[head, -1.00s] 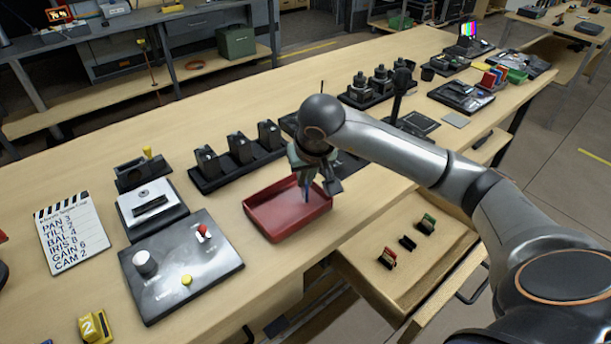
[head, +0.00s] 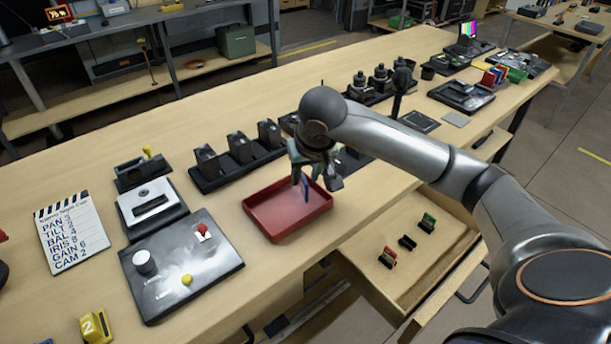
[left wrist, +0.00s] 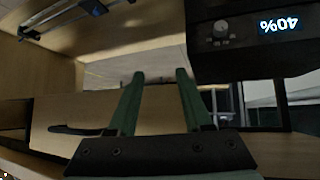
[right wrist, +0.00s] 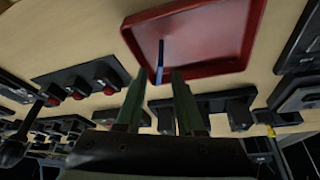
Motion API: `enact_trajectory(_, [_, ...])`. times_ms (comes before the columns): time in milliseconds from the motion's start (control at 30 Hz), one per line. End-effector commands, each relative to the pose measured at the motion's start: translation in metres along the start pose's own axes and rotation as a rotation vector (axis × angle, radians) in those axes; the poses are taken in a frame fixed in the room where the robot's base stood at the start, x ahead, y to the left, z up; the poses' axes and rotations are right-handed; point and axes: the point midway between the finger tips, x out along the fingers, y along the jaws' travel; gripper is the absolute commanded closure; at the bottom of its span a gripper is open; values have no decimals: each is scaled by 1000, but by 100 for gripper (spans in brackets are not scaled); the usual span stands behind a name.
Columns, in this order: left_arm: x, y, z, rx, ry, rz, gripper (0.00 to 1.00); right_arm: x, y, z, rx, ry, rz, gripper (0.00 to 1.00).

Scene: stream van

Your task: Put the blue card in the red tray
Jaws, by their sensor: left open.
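The blue card (head: 306,188) is upright, seen nearly edge-on, over the inside of the red tray (head: 277,229). In the right wrist view the card (right wrist: 160,62) shows as a thin blue strip just beyond the fingertips, in front of the red tray (right wrist: 215,69). I cannot tell whether its lower edge touches the tray floor. My right gripper (head: 309,173) is above the tray's far right part, fingers pointing down. In its wrist view the fingers (right wrist: 157,75) are apart, with a gap around the card's line. My left gripper (left wrist: 159,75) is open and empty, away from the tray.
A black control panel (head: 215,255) lies left of the tray. A row of black holders (head: 240,152) stands behind it. An open drawer (head: 440,250) with several small cards is at the right. A clapboard (head: 70,235) lies at the far left.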

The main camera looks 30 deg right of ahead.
Motion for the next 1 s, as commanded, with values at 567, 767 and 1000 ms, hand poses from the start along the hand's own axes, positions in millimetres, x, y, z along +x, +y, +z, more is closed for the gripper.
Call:
enact_trajectory(567, [-3, -1, -3, -1, 0, -2, 50, -103, 0, -1, 1, 3, 1, 63])
enact_trajectory(767, [-3, -1, -3, -1, -1, -2, 50, -108, 0, 0, 0, 1, 2, 63])
enact_trajectory(1000, [-3, -1, -2, -1, -2, -3, 50, -107, 0, 0, 0, 0, 1, 63])
